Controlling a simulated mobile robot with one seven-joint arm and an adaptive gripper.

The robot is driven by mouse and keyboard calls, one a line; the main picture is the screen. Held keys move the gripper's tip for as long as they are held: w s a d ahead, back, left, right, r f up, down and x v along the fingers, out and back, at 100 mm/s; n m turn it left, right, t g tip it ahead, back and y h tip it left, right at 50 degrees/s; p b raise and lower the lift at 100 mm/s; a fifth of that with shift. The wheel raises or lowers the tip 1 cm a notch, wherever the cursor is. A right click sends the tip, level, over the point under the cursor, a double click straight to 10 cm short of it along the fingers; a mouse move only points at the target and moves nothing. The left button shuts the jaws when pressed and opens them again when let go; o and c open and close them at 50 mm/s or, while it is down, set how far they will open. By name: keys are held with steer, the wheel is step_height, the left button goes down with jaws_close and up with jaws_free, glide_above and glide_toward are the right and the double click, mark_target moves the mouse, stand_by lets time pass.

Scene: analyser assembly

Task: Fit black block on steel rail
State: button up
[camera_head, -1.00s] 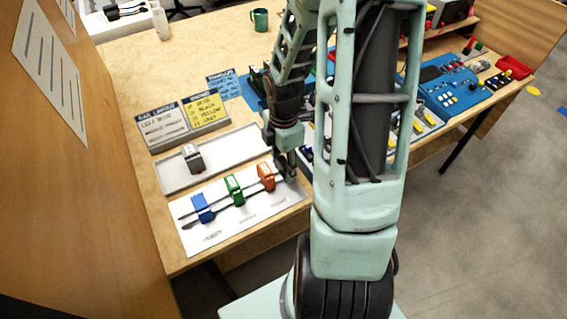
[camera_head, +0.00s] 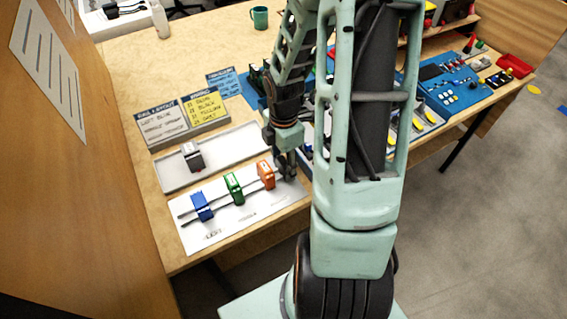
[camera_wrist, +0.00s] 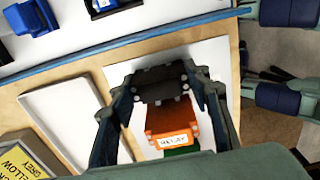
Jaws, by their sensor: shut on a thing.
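My gripper (camera_head: 286,164) is at the right end of the steel rail (camera_head: 219,205), right beside the orange block (camera_head: 266,175). In the wrist view my gripper (camera_wrist: 162,98) has its fingers closed on the black block (camera_wrist: 160,86), which sits between the fingertips. The orange block with a RELAY label (camera_wrist: 172,128) is close to the black block there. The rail carries a blue block (camera_head: 202,207), a green block (camera_head: 234,188) and the orange one. The fingers largely hide the black block in the head view. I cannot tell whether it is seated on the rail.
A grey block (camera_head: 192,156) stands in the shallow tray (camera_head: 225,153) behind the rail board. Label signs (camera_head: 203,109) stand behind the tray. A blue panel with small parts (camera_head: 447,96) is at the right. A wooden partition (camera_head: 80,190) borders the table's left side.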

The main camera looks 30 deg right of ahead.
steer(key=o, duration=1.6)
step_height(320, 180, up, 7)
steer(key=p, duration=0.7)
steer(key=shift+r, duration=0.1)
